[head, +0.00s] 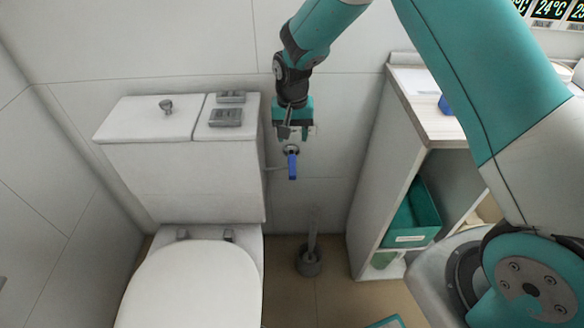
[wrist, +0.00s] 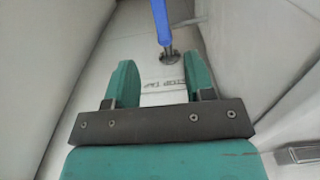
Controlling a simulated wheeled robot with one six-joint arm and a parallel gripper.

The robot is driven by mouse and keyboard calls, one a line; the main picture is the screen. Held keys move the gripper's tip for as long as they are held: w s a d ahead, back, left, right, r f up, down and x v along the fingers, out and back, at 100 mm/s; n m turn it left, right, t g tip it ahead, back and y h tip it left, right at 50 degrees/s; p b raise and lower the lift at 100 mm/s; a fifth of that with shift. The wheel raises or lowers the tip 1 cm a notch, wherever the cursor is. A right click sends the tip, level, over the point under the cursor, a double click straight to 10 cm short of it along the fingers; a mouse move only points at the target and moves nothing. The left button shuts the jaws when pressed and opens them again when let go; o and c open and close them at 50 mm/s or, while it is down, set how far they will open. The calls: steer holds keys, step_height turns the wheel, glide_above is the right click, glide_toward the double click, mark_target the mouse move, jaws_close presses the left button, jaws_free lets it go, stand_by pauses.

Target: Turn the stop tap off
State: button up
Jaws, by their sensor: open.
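The stop tap has a blue lever handle (head: 292,166) that hangs down from a metal fitting on the wall, between the toilet and the shelf unit. In the wrist view the blue handle (wrist: 161,22) is at the top, with its round metal base just beyond the fingers. My gripper (head: 292,132) is just above the tap in the head view. Its two green fingers (wrist: 161,82) are apart, with nothing between them. The gripper does not appear to touch the handle.
A white toilet cistern (head: 190,180) stands close on the left, with a small grey object (head: 226,117) on its lid. A shelf unit (head: 372,190) holding a green bin (head: 415,214) stands on the right. A toilet brush holder (head: 309,262) is on the floor below.

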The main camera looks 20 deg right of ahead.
mark_target(292, 168)
step_height(292, 168, down, 12)
steer(key=shift+f+b, duration=0.15)
steer(key=shift+b, duration=0.15)
steer(key=shift+c, duration=0.2)
jaws_close()
